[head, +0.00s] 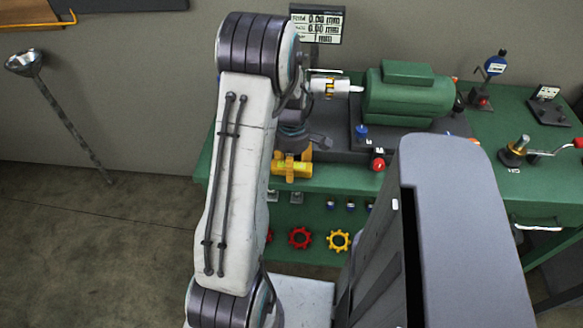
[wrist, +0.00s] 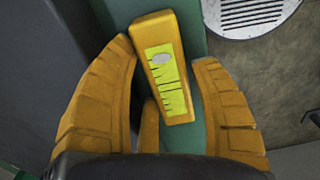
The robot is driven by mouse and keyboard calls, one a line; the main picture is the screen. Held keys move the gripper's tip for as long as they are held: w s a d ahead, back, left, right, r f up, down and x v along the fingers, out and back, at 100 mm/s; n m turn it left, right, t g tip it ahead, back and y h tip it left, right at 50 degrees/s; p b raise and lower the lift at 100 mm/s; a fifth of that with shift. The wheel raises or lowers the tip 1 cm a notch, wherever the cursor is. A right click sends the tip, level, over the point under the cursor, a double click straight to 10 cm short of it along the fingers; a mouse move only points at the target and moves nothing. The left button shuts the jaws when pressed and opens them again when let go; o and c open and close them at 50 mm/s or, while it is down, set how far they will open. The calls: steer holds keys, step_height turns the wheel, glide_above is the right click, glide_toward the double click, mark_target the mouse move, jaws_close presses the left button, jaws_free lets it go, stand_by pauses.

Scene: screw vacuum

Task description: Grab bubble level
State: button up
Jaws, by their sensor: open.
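The bubble level is a yellow-orange bar with a lime vial window. In the wrist view the bubble level (wrist: 158,30) lies on a green surface, between the tips of my gripper (wrist: 166,56). The orange fingers are spread, with a gap on the right; the left fingertip is very close to the bar, and I cannot tell whether it touches. In the head view the bubble level (head: 288,170) is at the green bench's front left edge, below my gripper (head: 296,153), which partly hides it.
The green bench (head: 325,180) carries a green motor (head: 400,95) behind the level. A blue-topped and a red-topped part (head: 378,162) stand to the right. A dial gauge (head: 494,66) stands further right. Red and yellow star-shaped parts (head: 339,240) show below the bench top.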

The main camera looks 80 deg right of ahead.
steer(key=shift+c, duration=0.3)
steer(key=c, duration=0.9)
steer(key=shift+o, duration=0.2)
